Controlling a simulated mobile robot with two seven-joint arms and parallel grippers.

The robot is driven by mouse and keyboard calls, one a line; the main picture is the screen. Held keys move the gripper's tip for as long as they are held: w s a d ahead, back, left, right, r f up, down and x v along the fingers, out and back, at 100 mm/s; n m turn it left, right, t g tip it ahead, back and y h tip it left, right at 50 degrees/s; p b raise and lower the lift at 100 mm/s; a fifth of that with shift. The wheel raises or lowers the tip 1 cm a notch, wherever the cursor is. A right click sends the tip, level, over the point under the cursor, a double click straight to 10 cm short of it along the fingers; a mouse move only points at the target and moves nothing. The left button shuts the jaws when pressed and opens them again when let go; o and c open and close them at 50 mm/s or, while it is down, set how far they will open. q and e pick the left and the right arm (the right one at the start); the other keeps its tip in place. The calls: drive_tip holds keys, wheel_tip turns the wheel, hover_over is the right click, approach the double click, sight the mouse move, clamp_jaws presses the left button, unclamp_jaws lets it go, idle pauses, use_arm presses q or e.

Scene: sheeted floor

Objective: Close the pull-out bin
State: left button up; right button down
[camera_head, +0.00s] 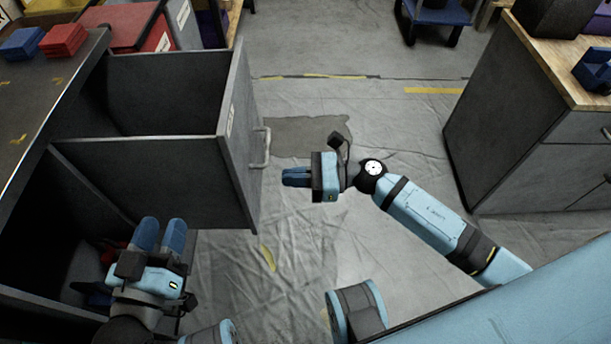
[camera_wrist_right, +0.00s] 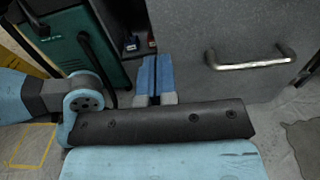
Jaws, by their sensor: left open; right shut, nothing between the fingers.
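The pull-out bin (camera_head: 160,182) is a dark grey drawer-like box, pulled out to the right from under a dark worktop at the left of the head view. Its front panel (camera_head: 240,150) carries a metal handle (camera_head: 262,148), which also shows in the right wrist view (camera_wrist_right: 252,64). My right gripper (camera_head: 287,177) is shut and empty, just right of the front panel and slightly below the handle, apart from it. In the right wrist view its blue fingers (camera_wrist_right: 146,76) are together. My left gripper (camera_head: 160,236) is open and empty, near the bin's near side wall.
The worktop (camera_head: 40,100) holds red (camera_head: 63,39) and blue bins. An open compartment with dark contents lies below the pulled-out bin. A grey cabinet (camera_head: 510,120) with a wooden top stands at the right. The sheeted floor (camera_head: 350,110) between is mostly clear.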

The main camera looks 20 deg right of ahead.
sight(241, 178)
use_arm(q)
drive_tip(key=shift+d+r+t+h+b, duration=0.3)
drive_tip(key=shift+r+h, duration=0.1)
drive_tip(key=shift+r, duration=0.2)
use_arm(e)
drive_tip(key=x, duration=0.8)
drive_tip(key=shift+a+f, duration=0.1)
drive_tip(key=shift+a, duration=0.05)
use_arm(q)
drive_tip(key=shift+a, duration=0.1)
